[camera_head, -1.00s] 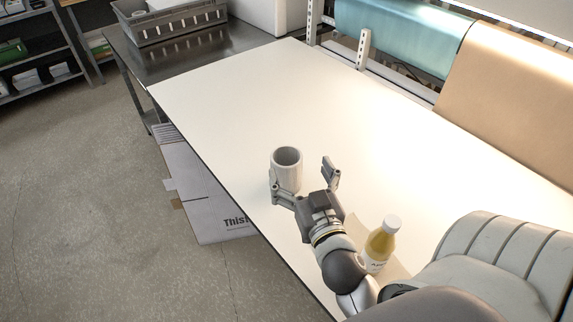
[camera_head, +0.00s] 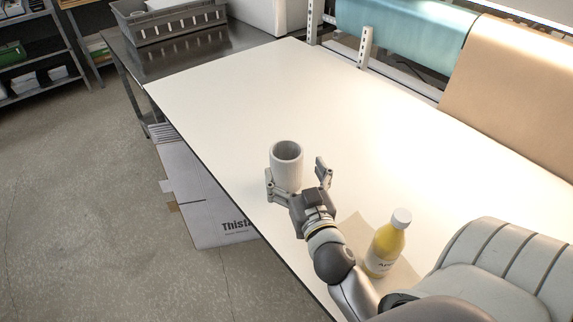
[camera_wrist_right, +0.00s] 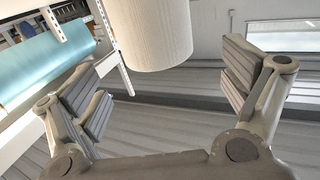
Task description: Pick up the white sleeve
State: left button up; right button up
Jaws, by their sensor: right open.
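The white sleeve (camera_head: 287,168) is a hollow, upright cylinder near the left edge of the white table (camera_head: 250,100). My right gripper (camera_head: 295,177) is open at the sleeve, with one finger at its left and the other apart from it at its right. In the right wrist view the sleeve (camera_wrist_right: 153,32) shows at the top, between the two spread fingers of the gripper (camera_wrist_right: 170,85) and ahead of them. Neither finger is seen closed on it. My left gripper is not in view.
A bottle with yellow contents and a white cap (camera_head: 387,243) stands beside my right forearm, by a tan sheet (camera_head: 352,228). A grey crate (camera_head: 180,27) sits on the metal table at the back left. The table beyond the sleeve is clear.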

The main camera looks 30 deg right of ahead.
aim_at(282, 142)
jog(key=shift+x, duration=0.9)
jog(key=shift+w+d+r+p, duration=0.2)
jog(key=shift+w+r+p, duration=0.05)
jog(key=shift+w+p, duration=0.3)
jog(key=p+x, duration=0.1)
jog(key=x, duration=0.2)
jog(key=shift+d+p, duration=0.15)
jog(key=shift+p, duration=0.25)
jog(key=shift+w+d+f, duration=0.1)
jog(key=shift+w+d, duration=0.05)
jog(key=shift+w, duration=0.4)
jog(key=shift+s, duration=0.1)
jog(key=shift+c, duration=0.5)
jog(key=c, duration=0.6)
